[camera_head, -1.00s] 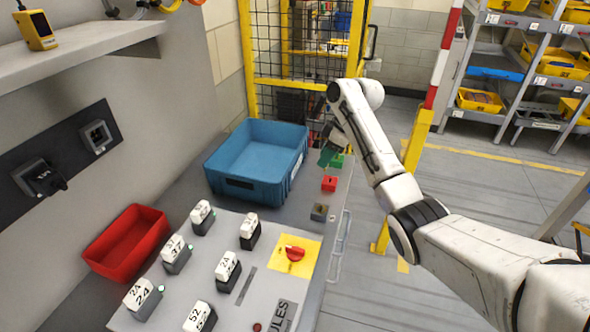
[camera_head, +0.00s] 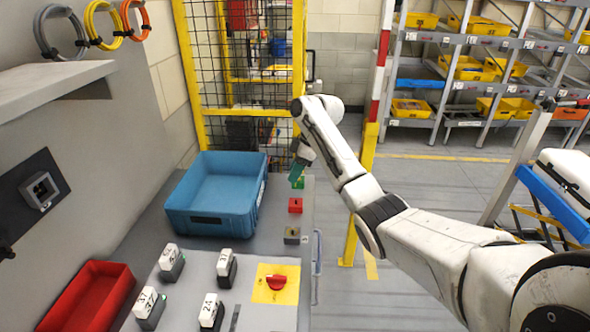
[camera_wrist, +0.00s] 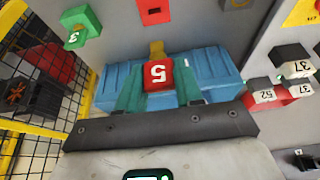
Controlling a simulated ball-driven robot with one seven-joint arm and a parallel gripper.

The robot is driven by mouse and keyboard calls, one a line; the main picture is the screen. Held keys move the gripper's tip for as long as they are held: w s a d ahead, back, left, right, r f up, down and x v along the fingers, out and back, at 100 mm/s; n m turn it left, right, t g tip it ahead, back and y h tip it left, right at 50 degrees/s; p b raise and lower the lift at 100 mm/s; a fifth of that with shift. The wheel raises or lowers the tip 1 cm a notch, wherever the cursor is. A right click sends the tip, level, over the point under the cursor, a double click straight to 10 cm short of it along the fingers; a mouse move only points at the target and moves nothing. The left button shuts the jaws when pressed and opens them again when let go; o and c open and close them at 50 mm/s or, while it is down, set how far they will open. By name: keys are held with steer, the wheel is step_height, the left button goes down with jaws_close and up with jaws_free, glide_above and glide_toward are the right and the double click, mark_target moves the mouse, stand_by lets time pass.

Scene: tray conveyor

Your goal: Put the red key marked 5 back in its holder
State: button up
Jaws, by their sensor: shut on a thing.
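My gripper (camera_wrist: 158,72) is shut on the red key marked 5 (camera_wrist: 158,78), held between its green fingers in the wrist view. The 5 appears upside down, and the key's brass end (camera_wrist: 157,48) points toward the top of the picture. The red holder (camera_wrist: 155,10) has a dark slot and no key in it; the brass end is apart from it in the picture. In the head view my gripper (camera_head: 297,172) is by the green holder, just beyond the red holder (camera_head: 295,205); the key cannot be made out there.
A green holder (camera_wrist: 82,28) marked 3 and a grey holder (camera_head: 292,235) flank the red one. A blue bin (camera_head: 218,198) stands left, with a red bin (camera_head: 88,298) nearer. Numbered blocks (camera_head: 172,262) and a red knob (camera_head: 277,283) are in front. Yellow-framed mesh (camera_head: 245,70) stands behind.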

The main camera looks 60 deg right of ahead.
steer(key=b, duration=0.3)
glide_above(291, 202)
steer(key=s, duration=0.1)
steer(key=shift+s+d+f, duration=0.1)
steer(key=shift+d+f, duration=0.05)
steer(key=shift+f, duration=1.25)
steer(key=shift+s+d+f, duration=0.1)
steer(key=shift+d+f, duration=0.05)
steer(key=shift+f, duration=1.25)
steer(key=shift+f+b, duration=0.35)
steer(key=shift+f, duration=1.45)
steer(key=o, duration=1.2)
steer(key=shift+r, duration=0.1)
steer(key=b+v, duration=0.1)
steer(key=v, duration=0.9)
steer(key=shift+r, duration=0.3)
steer(key=shift+s+d, duration=0.1)
steer(key=shift+s, duration=0.05)
